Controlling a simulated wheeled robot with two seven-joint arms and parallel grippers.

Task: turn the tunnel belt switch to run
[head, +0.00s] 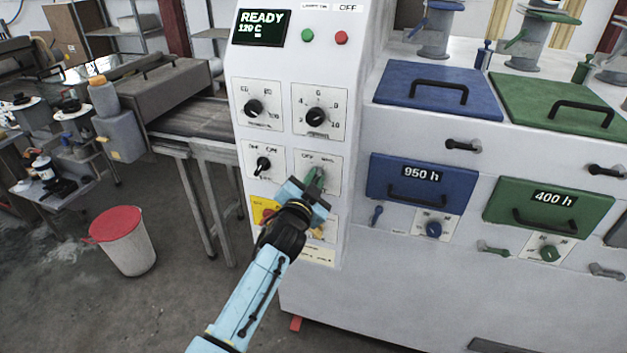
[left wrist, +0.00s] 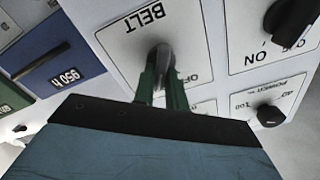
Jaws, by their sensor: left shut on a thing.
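The belt switch is a grey knob (left wrist: 163,57) on a white plate marked BELT, with OFF lettering, seen upside down in the left wrist view. In the head view its plate (head: 334,163) is on the white control panel, and the knob is hidden behind my gripper. My left gripper (head: 315,179) reaches up to this plate. Its green fingers, also in the left wrist view (left wrist: 161,78), are shut on the knob, one on each side. The RUN lettering is not legible, and I cannot tell the knob's exact angle. My right gripper is not in view.
The panel's display (head: 261,27) reads READY. A black on/off knob (head: 263,164) is left of the belt switch, and two dials sit above. Blue (head: 423,185) and green (head: 548,211) drawers are to the right. A red-lidded bin (head: 124,245) stands on the floor at left.

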